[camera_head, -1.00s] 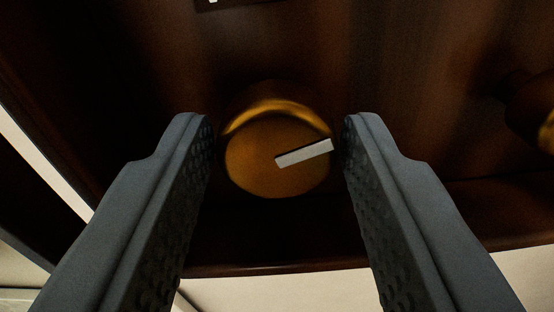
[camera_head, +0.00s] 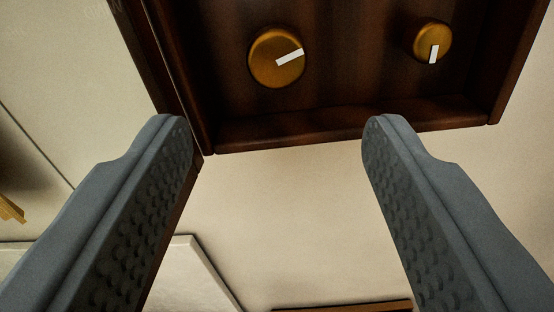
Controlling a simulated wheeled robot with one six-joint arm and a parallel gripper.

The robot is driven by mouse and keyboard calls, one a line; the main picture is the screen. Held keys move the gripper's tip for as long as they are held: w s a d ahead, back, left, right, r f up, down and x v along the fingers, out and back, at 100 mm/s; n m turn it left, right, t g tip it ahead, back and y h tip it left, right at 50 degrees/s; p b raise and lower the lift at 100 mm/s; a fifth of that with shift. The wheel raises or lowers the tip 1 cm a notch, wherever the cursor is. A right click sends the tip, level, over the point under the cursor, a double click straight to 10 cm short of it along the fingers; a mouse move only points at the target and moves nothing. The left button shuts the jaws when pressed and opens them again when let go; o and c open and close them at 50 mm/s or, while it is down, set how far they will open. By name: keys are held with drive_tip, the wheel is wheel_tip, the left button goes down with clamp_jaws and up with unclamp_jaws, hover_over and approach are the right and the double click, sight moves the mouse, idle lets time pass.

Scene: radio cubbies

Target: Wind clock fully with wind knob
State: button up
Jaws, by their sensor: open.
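A round golden knob (camera_head: 268,68) sits on the lower left of a dark brown wooden panel. Its white marker points right and slightly up. A second golden knob (camera_head: 427,38) sits to the right, with its white marker pointing down. Which one is the wind knob I cannot tell, and no clock face is in view. My gripper (camera_head: 277,128) is open and empty. Its two dark grey fingers are wide apart, with the fingertips below and apart from the left knob.
The wooden case (camera_head: 345,125) has a raised frame along its bottom and left side. A pale surface (camera_head: 290,215) fills the area below it. A pale panel (camera_head: 185,262) is at lower left, and a brown strip (camera_head: 345,307) lies at the bottom edge.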

drive_tip(key=s, duration=0.8)
drive_tip(key=shift+a, duration=0.15)
approach(277, 64)
drive_tip(key=w, duration=0.8)
idle(0.4)
drive_tip(key=shift+c, duration=0.2)
drive_tip(key=c, duration=0.9)
